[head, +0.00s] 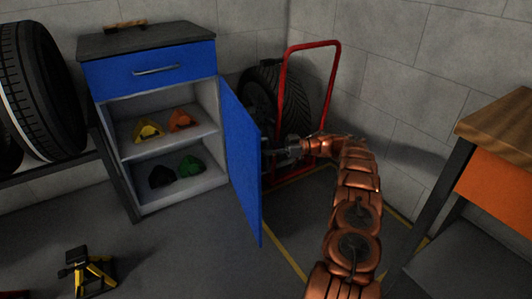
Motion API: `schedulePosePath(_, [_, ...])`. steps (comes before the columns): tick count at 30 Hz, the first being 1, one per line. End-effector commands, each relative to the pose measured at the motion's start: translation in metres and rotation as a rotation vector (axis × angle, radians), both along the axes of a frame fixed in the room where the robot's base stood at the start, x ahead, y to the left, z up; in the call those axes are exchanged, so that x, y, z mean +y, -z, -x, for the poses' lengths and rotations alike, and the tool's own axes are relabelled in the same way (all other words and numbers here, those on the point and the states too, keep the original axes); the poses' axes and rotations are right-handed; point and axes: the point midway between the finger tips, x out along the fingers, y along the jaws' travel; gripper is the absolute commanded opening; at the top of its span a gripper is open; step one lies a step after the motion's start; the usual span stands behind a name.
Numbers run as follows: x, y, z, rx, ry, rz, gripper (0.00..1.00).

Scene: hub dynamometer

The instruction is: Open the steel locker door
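The steel locker (158,203) has a blue door (241,160) that stands wide open, swung out to the right. Its pale inside shows, with two levels. My gripper (273,149) is at the outer side of the door, close to its free edge. The door partly hides the fingertips, and I cannot tell whether they touch or hold the door's handle, which is not clearly visible.
Yellow (148,130), orange (181,120), green (191,166) and black (162,176) items sit inside the locker. A closed drawer (150,69) is above. A red hand truck (333,80) with a tyre stands behind my gripper. A yellow-and-black stand (88,270) is on the floor; a workbench (500,125) is right.

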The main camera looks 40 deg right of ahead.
Motion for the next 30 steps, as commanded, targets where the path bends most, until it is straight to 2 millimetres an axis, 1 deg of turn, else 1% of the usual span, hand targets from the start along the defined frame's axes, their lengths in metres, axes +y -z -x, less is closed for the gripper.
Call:
schedulePosePath(5, [0.0, -0.025, -0.001, -0.002, 0.0, 0.001, 0.39])
schedulePosePath(9, [0.001, -0.05, -0.001, -0.002, -0.001, 0.002, 0.39])
schedulePosePath(15, [0.0, -0.077, -0.001, 0.0, 0.001, -0.001, 0.39])
schedulePosePath(19, [0.0, -0.083, -0.001, 0.0, 0.001, -0.001, 0.39])
schedulePosePath(26, [0.0, -0.083, -0.001, 0.001, 0.001, -0.002, 0.38])
schedulePosePath(30, [0.0, -0.084, -0.001, 0.0, 0.002, -0.001, 0.24])
